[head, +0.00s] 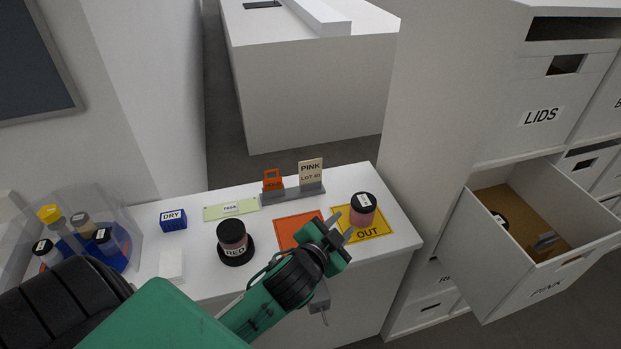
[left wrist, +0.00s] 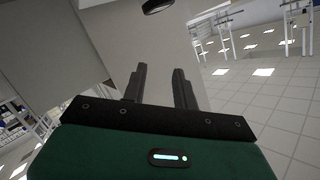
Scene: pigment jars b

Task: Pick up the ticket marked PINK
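The beige ticket marked PINK, LOT 40 (head: 311,171) stands upright in a grey holder (head: 306,193) at the back of the white table. An orange tag (head: 272,181) stands left of it in the same row. My left gripper (head: 341,228) is over the right part of the table, nearer the front than the ticket and apart from it. In the left wrist view the left gripper's fingers (left wrist: 160,85) are spread with nothing between them. The ticket cannot be made out in that view. My right gripper is not in view.
A black-lidded jar (head: 363,211) stands on the yellow OUT mat (head: 379,229), close to my left gripper. An orange mat (head: 290,230), a RED jar (head: 233,240), a blue DRY block (head: 173,220) and a pale green card (head: 231,208) lie leftward. An open drawer (head: 489,275) juts out at right.

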